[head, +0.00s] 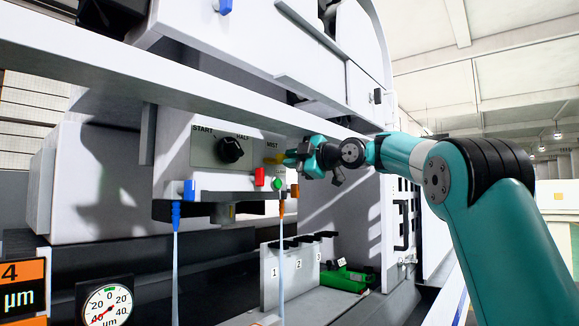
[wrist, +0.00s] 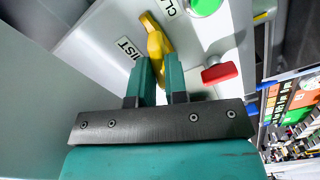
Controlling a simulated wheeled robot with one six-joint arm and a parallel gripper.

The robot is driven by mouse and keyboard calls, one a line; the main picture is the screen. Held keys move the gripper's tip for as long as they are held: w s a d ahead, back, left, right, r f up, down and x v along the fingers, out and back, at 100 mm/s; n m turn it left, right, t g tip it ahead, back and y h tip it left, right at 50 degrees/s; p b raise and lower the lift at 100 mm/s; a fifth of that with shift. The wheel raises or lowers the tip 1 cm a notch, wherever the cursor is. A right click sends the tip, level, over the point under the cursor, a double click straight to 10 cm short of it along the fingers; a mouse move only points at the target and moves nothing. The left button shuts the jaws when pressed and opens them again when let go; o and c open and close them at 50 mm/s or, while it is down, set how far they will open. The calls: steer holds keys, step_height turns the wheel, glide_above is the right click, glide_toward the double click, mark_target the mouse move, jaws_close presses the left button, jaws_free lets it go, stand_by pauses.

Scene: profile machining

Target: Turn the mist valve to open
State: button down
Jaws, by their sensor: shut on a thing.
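The mist valve has a yellow handle (wrist: 155,38), seen in the wrist view beside a label partly reading "MIST" and another partly reading "CL". In the head view the yellow handle (head: 273,160) shows just left of my gripper, under the "MIST" label on the machine panel. My gripper (head: 291,160) reaches in from the right at the panel. In the wrist view its two teal fingers (wrist: 160,78) are shut on the yellow handle. The handle's lower end is hidden between the fingers.
A red knob (wrist: 219,73) and a green button (wrist: 206,5) sit close to the right of my fingers. A black START/HALF dial (head: 231,149) is left on the panel. Blue and orange hose fittings hang below. A numbered rack (head: 273,270) and green tool (head: 343,279) stand lower down.

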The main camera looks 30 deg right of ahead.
steer(key=shift+f+n, duration=0.1)
steer(key=shift+n, duration=0.2)
steer(key=n+b, duration=0.3)
steer(key=shift+n, duration=0.4)
steer(key=c, duration=1)
jaws_free()
steer(key=b+v, duration=0.3)
steer(key=v, duration=0.4)
